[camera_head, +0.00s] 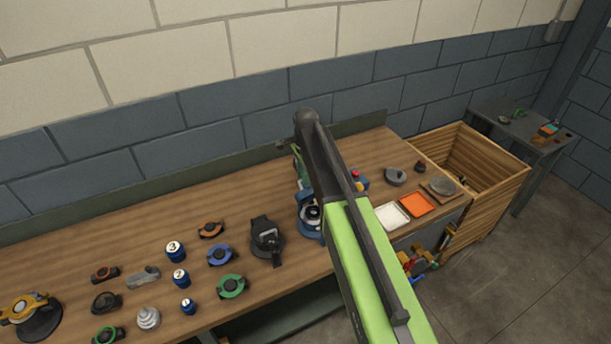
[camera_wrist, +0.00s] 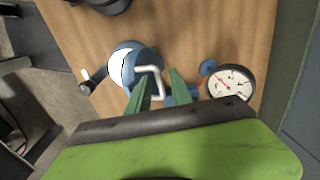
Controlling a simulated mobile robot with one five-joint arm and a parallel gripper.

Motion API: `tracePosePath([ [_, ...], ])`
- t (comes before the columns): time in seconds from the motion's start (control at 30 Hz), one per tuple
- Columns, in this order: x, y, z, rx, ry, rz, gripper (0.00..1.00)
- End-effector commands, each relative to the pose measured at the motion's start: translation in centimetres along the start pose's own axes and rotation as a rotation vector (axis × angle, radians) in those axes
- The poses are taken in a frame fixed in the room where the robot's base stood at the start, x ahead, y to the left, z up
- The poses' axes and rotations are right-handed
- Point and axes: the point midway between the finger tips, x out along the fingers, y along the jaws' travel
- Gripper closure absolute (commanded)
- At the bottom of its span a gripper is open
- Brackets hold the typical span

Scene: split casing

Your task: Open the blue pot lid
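The blue pot (camera_wrist: 157,53) is below my gripper in the wrist view, with a pale round face (camera_wrist: 122,68) on its top. A light grey bent handle (camera_wrist: 158,75) stands at its right side. My gripper (camera_wrist: 162,78) has two green fingers, spread apart, close to the handle. Part of the handle shows in the gap between them; I cannot tell whether they touch it. In the head view the blue pot (camera_head: 308,222) is partly hidden behind my arm, and the lid's state is not clear there.
A round dial gauge (camera_wrist: 232,82) sits right of the gripper in the wrist view. A dark grey pot (camera_head: 266,236) stands left of the blue pot. White (camera_head: 391,216) and orange (camera_head: 417,204) trays lie to the right. Several clamps and numbered cans cover the left bench.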

Motion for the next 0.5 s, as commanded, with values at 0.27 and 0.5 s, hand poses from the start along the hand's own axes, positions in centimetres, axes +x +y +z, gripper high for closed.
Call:
tracePosePath([
  [0.27,0.0,0.0,0.0,0.001,0.001,0.0,0.69],
  [0.5,-1.6,0.0,-0.1,0.001,0.001,0.0,0.69],
])
